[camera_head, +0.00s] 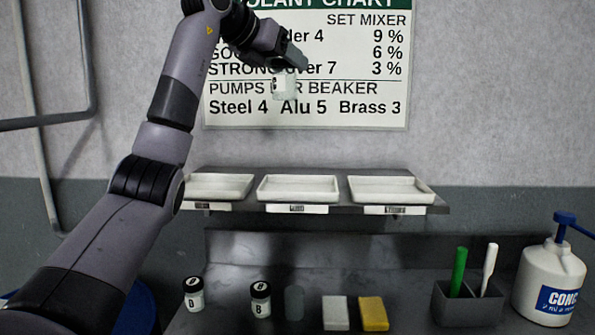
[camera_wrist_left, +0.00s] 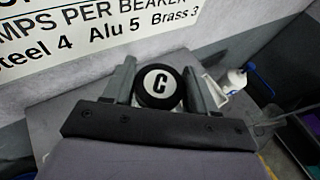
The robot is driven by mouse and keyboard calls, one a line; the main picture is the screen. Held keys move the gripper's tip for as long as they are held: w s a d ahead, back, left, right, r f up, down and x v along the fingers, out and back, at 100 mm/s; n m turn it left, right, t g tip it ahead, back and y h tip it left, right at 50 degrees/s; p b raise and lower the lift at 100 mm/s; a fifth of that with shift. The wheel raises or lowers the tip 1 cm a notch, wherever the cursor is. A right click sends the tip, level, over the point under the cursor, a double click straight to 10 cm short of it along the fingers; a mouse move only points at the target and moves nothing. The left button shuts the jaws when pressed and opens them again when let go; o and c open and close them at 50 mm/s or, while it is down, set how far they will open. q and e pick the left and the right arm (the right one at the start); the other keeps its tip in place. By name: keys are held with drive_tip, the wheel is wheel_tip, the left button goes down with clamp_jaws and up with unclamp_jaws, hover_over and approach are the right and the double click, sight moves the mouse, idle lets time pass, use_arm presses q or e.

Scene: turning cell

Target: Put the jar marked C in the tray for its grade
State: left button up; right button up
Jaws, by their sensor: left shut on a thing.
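My left gripper (camera_head: 283,66) is raised in front of the wall chart and shut on the jar marked C (camera_head: 285,88). In the left wrist view, the jar's black lid with a white disc and a C (camera_wrist_left: 159,86) shows between the two fingers. The jar hangs well above the shelf, apart from it. Three white trays stand on the shelf: a left tray (camera_head: 218,195), a middle tray (camera_head: 298,196) and a right tray (camera_head: 390,197). They look empty. Their front labels are too small to read. My right gripper is out of view.
The wall chart (camera_head: 308,110) is partly hidden by my arm; it lists 9 %, 6 % and 3 %. On the bench are two black-lidded jars (camera_head: 194,294) (camera_head: 260,300), a grey cylinder (camera_head: 294,302), white and yellow blocks (camera_head: 373,313), a pen holder (camera_head: 468,305) and a pump bottle (camera_head: 549,285).

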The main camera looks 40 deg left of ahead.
use_arm(q)
drive_tip(key=shift+f+b, duration=1.5)
drive_tip(key=shift+f, duration=7.9)
drive_tip(key=shift+f, duration=0.15)
drive_tip(key=o, duration=1.2)
drive_tip(key=b+v, duration=0.2)
drive_tip(key=v, duration=1)
drive_tip(key=shift+s, duration=0.1)
